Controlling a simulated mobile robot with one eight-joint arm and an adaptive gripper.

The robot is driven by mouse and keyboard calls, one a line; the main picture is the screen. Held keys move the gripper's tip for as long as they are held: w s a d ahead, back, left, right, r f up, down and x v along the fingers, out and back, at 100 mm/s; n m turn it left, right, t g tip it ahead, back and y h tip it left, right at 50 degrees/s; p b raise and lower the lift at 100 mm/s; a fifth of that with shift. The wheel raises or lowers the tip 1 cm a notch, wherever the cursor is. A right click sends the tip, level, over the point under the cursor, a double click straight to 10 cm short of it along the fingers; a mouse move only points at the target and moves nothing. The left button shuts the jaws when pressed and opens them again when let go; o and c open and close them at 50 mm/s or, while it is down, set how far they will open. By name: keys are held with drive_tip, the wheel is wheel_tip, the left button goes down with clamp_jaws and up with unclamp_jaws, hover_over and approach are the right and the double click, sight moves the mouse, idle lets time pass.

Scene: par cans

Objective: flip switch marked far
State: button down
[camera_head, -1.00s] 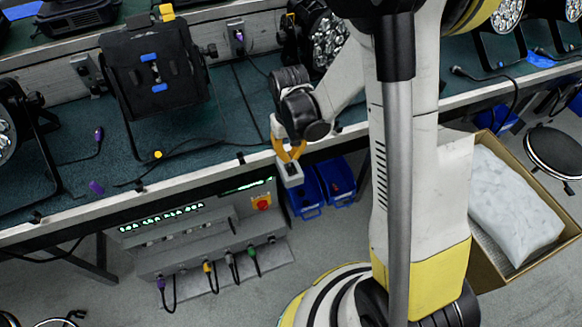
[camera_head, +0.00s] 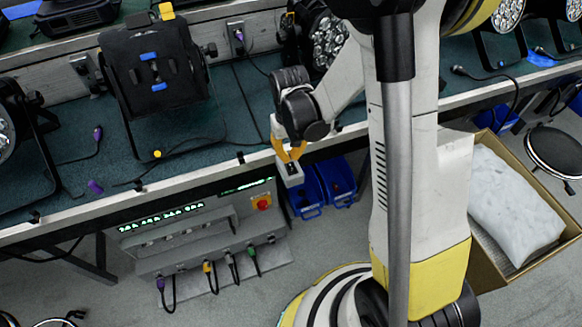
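The control panel (camera_head: 220,205) stands under the front edge of the workbench, left of my arm. It has a row of small green glowing labels (camera_head: 162,218), another green label at upper right, and a red knob on a yellow plate (camera_head: 262,203). The labels are too small to read, so I cannot tell which switch is marked far. My gripper (camera_head: 290,155), with yellow fingers, points down at the bench's front edge, above and right of the panel. A small pale box (camera_head: 290,175) is right at its fingertips. I cannot tell whether they touch it or how far apart they are.
Coloured plugs and cables (camera_head: 208,267) hang from the panel's lower front. Blue bins (camera_head: 335,181) sit under the bench beside the gripper. Par cans (camera_head: 152,65) stand on the bench. An open cardboard box (camera_head: 487,272) with a white bag and a round black stool (camera_head: 556,152) are at right.

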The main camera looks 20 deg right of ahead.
sight(290, 164)
drive_tip(key=shift+f+b, duration=1.1)
drive_tip(key=shift+f, duration=0.4)
idle(0.6)
drive_tip(key=shift+r+p, duration=2.45)
drive_tip(key=shift+r, duration=1.05)
drive_tip(key=shift+r, duration=0.1)
drive_tip(key=s+r+t, duration=0.3)
drive_tip(key=s+r, duration=0.3)
drive_tip(key=r, duration=0.4)
drive_tip(key=s+r+t, duration=0.4)
drive_tip(key=s+r, duration=0.2)
drive_tip(key=r, duration=0.4)
drive_tip(key=shift+s, duration=0.35)
